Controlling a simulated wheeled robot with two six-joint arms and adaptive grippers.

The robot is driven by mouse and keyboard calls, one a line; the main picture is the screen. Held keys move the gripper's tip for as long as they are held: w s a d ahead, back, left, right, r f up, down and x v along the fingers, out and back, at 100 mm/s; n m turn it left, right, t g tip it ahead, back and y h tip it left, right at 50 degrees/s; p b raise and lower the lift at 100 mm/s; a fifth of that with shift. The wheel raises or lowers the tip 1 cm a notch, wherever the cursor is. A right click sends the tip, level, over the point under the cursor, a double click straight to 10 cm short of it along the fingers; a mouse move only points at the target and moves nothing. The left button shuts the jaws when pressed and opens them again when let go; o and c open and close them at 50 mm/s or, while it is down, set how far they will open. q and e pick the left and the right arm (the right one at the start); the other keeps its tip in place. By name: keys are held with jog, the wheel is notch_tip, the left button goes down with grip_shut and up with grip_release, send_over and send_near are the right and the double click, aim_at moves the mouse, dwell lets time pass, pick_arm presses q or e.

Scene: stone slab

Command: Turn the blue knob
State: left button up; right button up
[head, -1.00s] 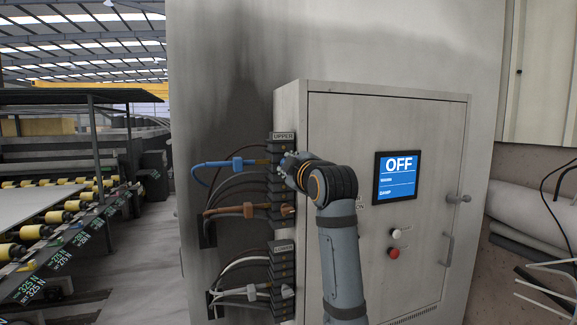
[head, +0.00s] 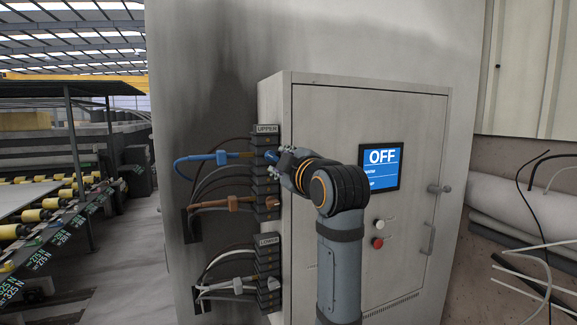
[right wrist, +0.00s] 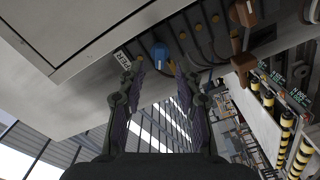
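The blue knob (right wrist: 160,56) shows in the right wrist view just beyond my right gripper's fingertips, in line with the gap between them. In the head view a bit of blue knob (head: 271,157) shows on the upper block at the cabinet's left side, partly hidden by the gripper. My right gripper (right wrist: 159,72) is open, with nothing between its fingers; in the head view it is seen side-on at the upper block (head: 266,141). I cannot tell whether a fingertip touches the knob. My left gripper is in neither view.
A blue cable connector (head: 221,158) and a brown connector (head: 232,203) stick out left of the upper block. A lower block (head: 268,262) carries pale connectors. The cabinet (head: 420,130) has a screen (head: 379,168) reading OFF, and white and red buttons. A roller conveyor stands far left.

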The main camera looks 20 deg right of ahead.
jog(key=s, duration=0.5)
jog(key=shift+s+d, duration=0.1)
jog(key=shift+s, duration=0.1)
